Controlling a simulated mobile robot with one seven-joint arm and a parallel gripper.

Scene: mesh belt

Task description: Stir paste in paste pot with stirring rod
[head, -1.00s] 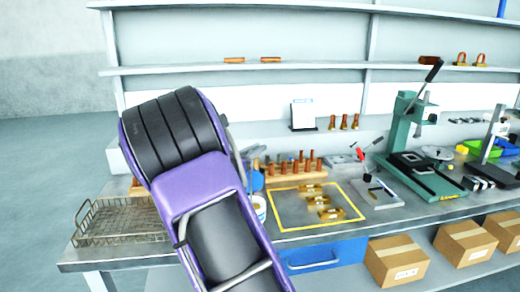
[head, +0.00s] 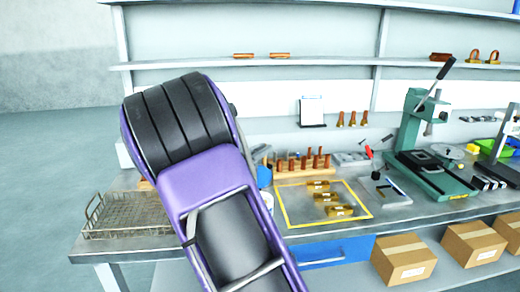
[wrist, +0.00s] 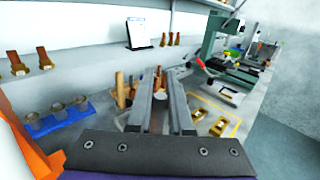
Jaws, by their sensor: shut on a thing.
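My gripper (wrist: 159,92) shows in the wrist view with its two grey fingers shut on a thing. A pale round end shows between them, which fits the stirring rod (wrist: 160,96); the rest of it is hidden. In the head view my purple and black arm covers the gripper. The paste pot (head: 268,201), white, stands at the left edge of the yellow-outlined area, partly hidden behind my arm. Its contents cannot be seen. I cannot tell whether the rod is in the pot.
A wooden rack with copper pieces (head: 300,164) stands behind the pot. Brass parts (head: 325,197) lie inside the yellow outline. A wire basket (head: 120,228) is at the left, a green press (head: 412,130) at the right. Blue holders (wrist: 68,116) show in the wrist view.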

